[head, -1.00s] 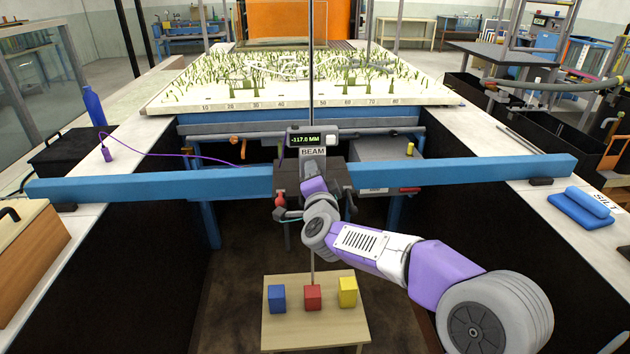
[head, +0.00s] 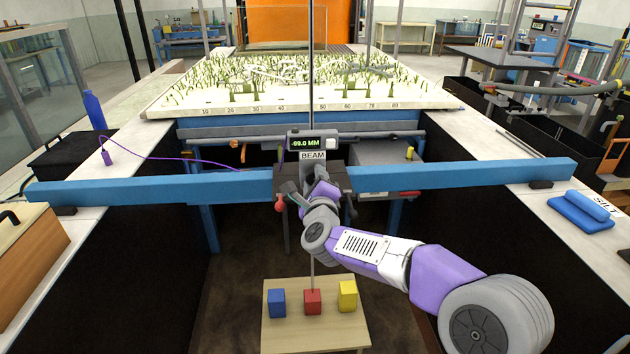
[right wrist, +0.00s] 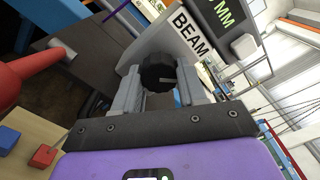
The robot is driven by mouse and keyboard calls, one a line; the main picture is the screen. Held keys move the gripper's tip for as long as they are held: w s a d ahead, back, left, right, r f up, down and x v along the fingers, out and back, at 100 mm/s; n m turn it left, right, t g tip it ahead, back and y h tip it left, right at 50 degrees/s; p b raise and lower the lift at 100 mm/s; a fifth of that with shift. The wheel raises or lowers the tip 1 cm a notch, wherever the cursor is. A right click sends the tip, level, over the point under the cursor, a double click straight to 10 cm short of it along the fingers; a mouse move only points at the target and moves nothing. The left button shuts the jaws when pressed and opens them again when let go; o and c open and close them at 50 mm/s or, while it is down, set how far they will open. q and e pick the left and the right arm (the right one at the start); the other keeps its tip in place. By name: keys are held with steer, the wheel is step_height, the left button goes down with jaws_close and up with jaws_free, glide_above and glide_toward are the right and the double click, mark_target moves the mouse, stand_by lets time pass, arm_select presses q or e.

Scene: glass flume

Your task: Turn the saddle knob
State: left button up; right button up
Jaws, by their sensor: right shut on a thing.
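The black saddle knob (right wrist: 158,72), with a light line on its face, sits between the two grey fingers of my right gripper (right wrist: 159,82) in the right wrist view. The gripper is shut on it. In the head view my right gripper (head: 297,191) is at the front of the dark saddle (head: 340,180) on the blue beam, and it hides the knob. The display (head: 304,142) above the "BEAM" label (head: 313,155) reads -99.0 MM. My left gripper is not in view.
A red ball-ended handle (head: 281,206) is close beside my right gripper and looms at the left of the wrist view (right wrist: 30,72). The blue beam (head: 150,187) spans the flume. Blue, red and yellow blocks stand on a small wooden table (head: 285,335) below.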

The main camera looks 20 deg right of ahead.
steer(key=m, duration=0.6)
steer(key=shift+d, duration=0.2)
steer(key=shift+m, duration=0.4)
steer(key=o, duration=1.1)
steer(key=shift+f, duration=0.15)
steer(key=shift+c, duration=0.2)
steer(key=shift+a, duration=0.15)
steer(key=v, duration=0.7)
steer(key=shift+s, duration=0.25)
steer(key=shift+a, duration=0.1)
